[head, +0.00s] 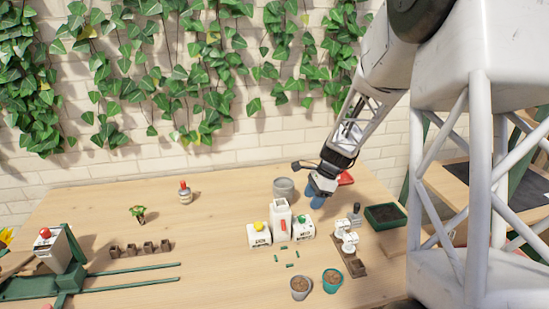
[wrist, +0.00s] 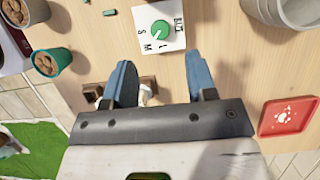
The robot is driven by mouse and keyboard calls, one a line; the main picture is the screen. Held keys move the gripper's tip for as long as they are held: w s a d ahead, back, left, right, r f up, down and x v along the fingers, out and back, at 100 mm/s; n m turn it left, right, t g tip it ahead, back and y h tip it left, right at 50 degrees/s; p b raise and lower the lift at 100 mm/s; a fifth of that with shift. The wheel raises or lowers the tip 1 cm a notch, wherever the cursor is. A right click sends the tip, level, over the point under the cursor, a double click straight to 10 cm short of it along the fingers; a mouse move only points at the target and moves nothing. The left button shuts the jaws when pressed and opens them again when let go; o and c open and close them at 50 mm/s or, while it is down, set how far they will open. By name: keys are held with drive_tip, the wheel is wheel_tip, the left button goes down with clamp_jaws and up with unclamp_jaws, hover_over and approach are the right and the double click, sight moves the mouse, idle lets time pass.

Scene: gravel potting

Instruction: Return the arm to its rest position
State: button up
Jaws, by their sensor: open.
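My gripper (head: 317,197) hangs over the right half of the wooden table, tilted down, with its blue fingers pointing at the table. In the wrist view, the two blue fingers (wrist: 160,74) are spread apart. I see nothing held between them; parts of a brown and white object on the table show behind the fingers. The gripper is apart from the white box with a green dial (wrist: 160,28), which lies ahead of the fingertips. In the head view, the arm comes down from the upper right.
A grey bucket (head: 284,188) and red tray (head: 346,178) lie near the gripper. White boxes (head: 258,235), two filled pots (head: 300,288) (head: 332,281), a white device (head: 348,240) and green planter (head: 386,224) stand around it. The table's back left is mostly clear.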

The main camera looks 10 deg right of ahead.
drive_tip(key=shift+r, duration=0.1)
drive_tip(key=s+a+r+n+h, duration=0.1)
drive_tip(key=s+a+r+n, duration=0.3)
drive_tip(key=s+r, duration=0.35)
drive_tip(key=s+a+r+n+h, duration=0.1)
drive_tip(key=s+a+r+n, duration=0.2)
drive_tip(key=s+r+n, duration=0.4)
drive_tip(key=s+a+r+n+t+h, duration=0.1)
drive_tip(key=s+n, duration=0.2)
drive_tip(key=s, duration=0.7)
drive_tip(key=s+a+r+n+t+h, duration=0.1)
drive_tip(key=s+a+r+n, duration=0.1)
drive_tip(key=s, duration=0.9)
drive_tip(key=shift+s+a+r+n+t+h, duration=0.2)
drive_tip(key=shift+n+t+h, duration=0.1)
drive_tip(key=shift+n, duration=0.6)
